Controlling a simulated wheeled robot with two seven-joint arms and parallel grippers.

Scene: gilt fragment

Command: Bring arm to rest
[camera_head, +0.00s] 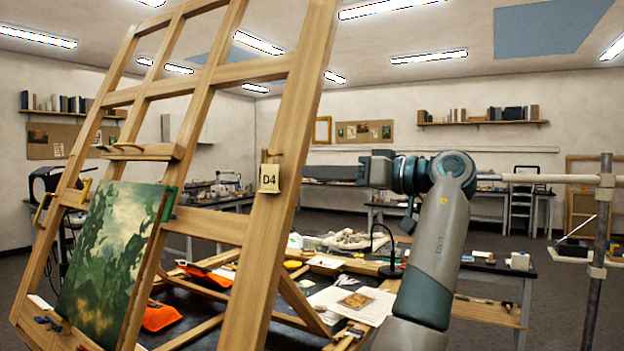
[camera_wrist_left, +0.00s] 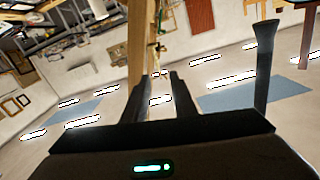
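My left gripper (camera_wrist_left: 163,80) shows in the left wrist view. Its two dark fingers stand apart, with a strip of background and nothing held between them. A wooden post (camera_wrist_left: 137,45) with a thin hanging piece on it is just beyond the fingers. In the head view a grey and teal arm of mine rises at the right of centre and bends left at its top. I cannot make out gripper fingers there. My right gripper's fingers do not show in either view.
A large wooden easel (camera_head: 262,225) with a D4 tag (camera_head: 269,179) stands close on the left, bearing a green painting (camera_head: 110,262). Behind it is a cluttered worktable with papers (camera_head: 340,306) and a black lamp (camera_head: 391,270). A metal stand (camera_head: 597,250) is at the right edge.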

